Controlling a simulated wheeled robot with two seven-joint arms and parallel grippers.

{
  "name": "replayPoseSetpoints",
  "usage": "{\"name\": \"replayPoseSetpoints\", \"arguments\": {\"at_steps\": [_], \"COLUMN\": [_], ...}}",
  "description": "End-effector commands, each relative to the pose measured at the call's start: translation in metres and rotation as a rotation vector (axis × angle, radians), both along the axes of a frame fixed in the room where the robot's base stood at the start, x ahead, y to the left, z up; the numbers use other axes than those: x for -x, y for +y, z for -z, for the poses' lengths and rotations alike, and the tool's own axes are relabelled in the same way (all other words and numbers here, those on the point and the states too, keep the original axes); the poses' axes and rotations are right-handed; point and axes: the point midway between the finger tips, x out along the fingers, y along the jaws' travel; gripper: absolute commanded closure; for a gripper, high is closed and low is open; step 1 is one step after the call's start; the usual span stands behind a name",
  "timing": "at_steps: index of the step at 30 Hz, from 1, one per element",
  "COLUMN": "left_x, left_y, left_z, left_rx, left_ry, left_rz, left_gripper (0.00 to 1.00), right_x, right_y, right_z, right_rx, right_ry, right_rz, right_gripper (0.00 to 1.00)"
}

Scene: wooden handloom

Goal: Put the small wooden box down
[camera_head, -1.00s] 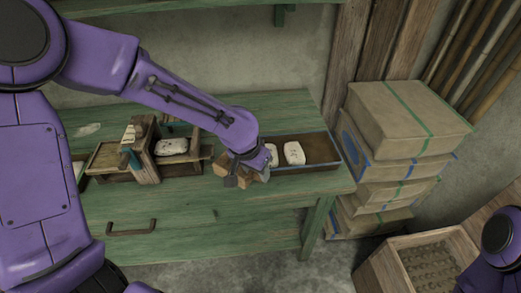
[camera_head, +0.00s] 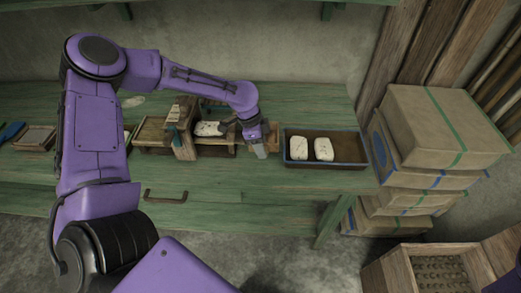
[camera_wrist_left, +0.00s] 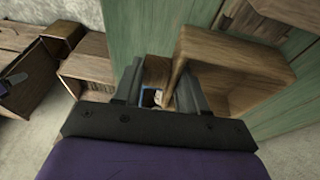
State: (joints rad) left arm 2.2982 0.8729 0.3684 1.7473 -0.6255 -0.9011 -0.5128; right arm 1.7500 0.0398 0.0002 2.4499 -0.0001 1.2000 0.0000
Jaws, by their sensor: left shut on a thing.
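My left gripper (camera_head: 257,150) is over the green bench, between the wooden press-like frame and the dark tray. It is shut on the small wooden box (camera_head: 273,133), which shows only partly behind the fingers in the head view. In the left wrist view the brown open-sided box (camera_wrist_left: 235,60) fills the upper right, with the right-hand finger of my gripper (camera_wrist_left: 160,88) against its near wall. I cannot tell whether the box touches the bench. My right gripper is not in view.
The blue-rimmed tray (camera_head: 326,166) with two white blocks (camera_head: 311,149) lies just right of the gripper. The wooden frame (camera_head: 180,130) with a white block stands left. Stacked cartons (camera_head: 440,125) and a wooden crate (camera_head: 430,270) are at the right.

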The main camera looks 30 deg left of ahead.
Motion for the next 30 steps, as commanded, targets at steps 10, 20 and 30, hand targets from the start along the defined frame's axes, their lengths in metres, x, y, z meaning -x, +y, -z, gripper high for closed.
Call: {"name": "replayPoseSetpoints", "arguments": {"at_steps": [10, 20, 30], "left_x": [-0.009, -0.009, -0.009], "left_y": [0.009, 0.009, 0.009], "left_z": [0.039, 0.046, 0.049], "left_rx": [0.001, 0.0, 0.0], "left_ry": [0.001, -0.002, -0.001], "left_rz": [-0.001, 0.0, 0.0], "left_gripper": [0.9, 0.9, 0.33], "right_x": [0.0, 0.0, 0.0], "right_y": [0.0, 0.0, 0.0], "right_z": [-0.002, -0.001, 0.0], "right_rx": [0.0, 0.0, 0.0], "right_ry": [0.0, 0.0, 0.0], "right_rz": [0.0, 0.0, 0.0], "right_gripper": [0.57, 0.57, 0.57]}}
